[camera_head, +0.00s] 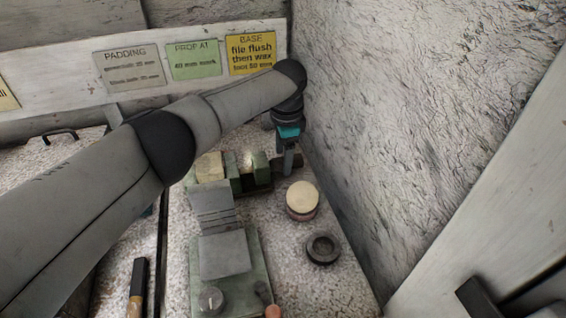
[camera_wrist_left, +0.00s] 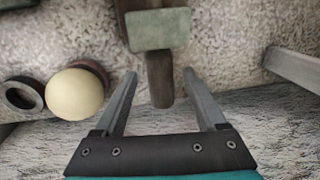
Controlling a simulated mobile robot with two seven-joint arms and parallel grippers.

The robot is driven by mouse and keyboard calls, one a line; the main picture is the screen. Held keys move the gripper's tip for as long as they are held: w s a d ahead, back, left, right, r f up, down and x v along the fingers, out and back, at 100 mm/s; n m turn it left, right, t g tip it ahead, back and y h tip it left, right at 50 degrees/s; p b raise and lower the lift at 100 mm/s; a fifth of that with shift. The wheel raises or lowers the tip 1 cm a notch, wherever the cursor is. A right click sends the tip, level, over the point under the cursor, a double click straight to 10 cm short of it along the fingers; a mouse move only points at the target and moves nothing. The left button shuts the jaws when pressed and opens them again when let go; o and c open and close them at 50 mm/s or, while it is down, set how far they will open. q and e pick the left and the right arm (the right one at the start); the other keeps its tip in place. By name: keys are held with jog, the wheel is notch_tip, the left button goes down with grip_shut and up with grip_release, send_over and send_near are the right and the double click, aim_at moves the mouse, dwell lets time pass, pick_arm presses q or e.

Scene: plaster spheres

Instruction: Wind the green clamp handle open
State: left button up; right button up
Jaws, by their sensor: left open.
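The green clamp (camera_head: 234,172) stands near the back of the speckled bench, with dark parts between its green blocks. In the left wrist view its green end block (camera_wrist_left: 160,28) is at the top middle. A dark brown handle (camera_wrist_left: 159,82) sticks out from under that block toward my gripper. My left gripper (camera_head: 287,168) points down at the clamp's right end. In the left wrist view its two fingers (camera_wrist_left: 160,74) are open, one on each side of the handle, with visible gaps. My right gripper is not in view.
A cream-topped round object (camera_head: 302,196) and a black ring (camera_head: 322,249) stand right of the clamp. A green-based fixture with a grey block (camera_head: 225,254) is in front. A rough wall (camera_head: 420,110) closes off the right side. Signs (camera_head: 194,59) hang behind.

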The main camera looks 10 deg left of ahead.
pick_arm(q)
jog(key=shift+w+f, duration=0.1)
jog(key=shift+f, duration=0.6)
jog(key=shift+c, duration=0.2)
grip_shut()
